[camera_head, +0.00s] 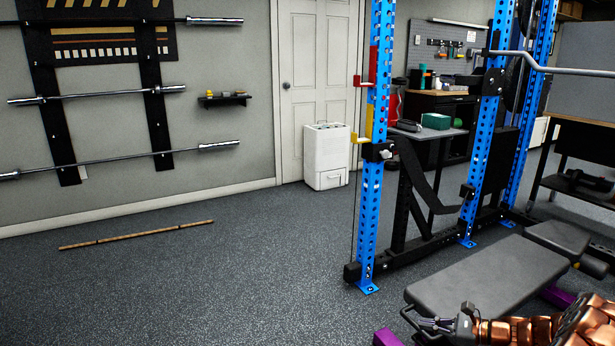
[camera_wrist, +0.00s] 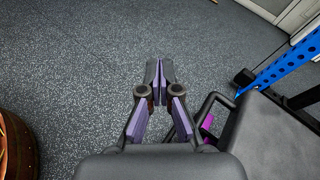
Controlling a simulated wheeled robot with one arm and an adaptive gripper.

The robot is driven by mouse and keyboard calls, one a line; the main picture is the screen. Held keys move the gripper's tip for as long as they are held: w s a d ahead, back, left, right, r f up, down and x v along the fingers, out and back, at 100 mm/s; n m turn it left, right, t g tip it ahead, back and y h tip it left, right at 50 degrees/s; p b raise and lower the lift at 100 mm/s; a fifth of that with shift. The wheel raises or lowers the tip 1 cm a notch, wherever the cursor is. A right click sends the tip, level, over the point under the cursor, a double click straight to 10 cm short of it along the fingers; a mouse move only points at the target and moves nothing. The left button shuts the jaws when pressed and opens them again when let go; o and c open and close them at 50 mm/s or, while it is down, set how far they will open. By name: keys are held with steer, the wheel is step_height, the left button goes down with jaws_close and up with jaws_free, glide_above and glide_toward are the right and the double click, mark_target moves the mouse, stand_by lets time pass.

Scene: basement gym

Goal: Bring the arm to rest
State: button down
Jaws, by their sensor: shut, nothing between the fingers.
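My gripper (camera_head: 432,321) shows at the bottom right of the head view, in front of the near end of a black bench (camera_head: 490,272). My copper-coloured arm reaches in from the bottom right corner. In the wrist view my gripper (camera_wrist: 159,62) points at the dark speckled floor (camera_wrist: 80,65). Its two fingers meet at the tips, and nothing shows between them. The bench pad (camera_wrist: 275,140) is on the right in the wrist view, beside the gripper.
A blue rack upright (camera_head: 370,220) stands beyond the bench. A white dehumidifier-like box (camera_head: 326,158) stands by the door. A thin wooden stick (camera_head: 140,234) lies on the floor at left. Barbells (camera_head: 120,161) hang on the left wall.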

steer(key=s+a+r+n+g+p, duration=0.4)
steer(key=s+a+r+n, duration=0.1)
steer(key=a+r, duration=0.5)
steer(key=s+a+r+n+g+p, duration=0.35)
steer(key=s+a+r+p, duration=0.35)
steer(key=r, duration=0.5)
steer(key=s+a+r+n+g+h+p, duration=0.35)
steer(key=s+a+r+n, duration=0.25)
steer(key=s+r, duration=0.45)
steer(key=s+d+r+n+h+p, duration=0.2)
steer(key=s+r+h+p, duration=0.1)
steer(key=s, duration=0.4)
steer(key=s+d+r+n+t+h+p, duration=0.1)
steer(key=s+d+r+n+h+p, duration=0.1)
steer(key=s+r+p, duration=0.3)
steer(key=s+d+r+n+h+p, duration=0.2)
steer(key=s+d+r+h+p, duration=0.1)
steer(key=s, duration=0.5)
steer(key=shift+s+d+r+n+h+p, duration=0.4)
steer(key=shift+h+p, duration=0.15)
steer(key=shift+p, duration=0.3)
steer(key=shift+w, duration=0.1)
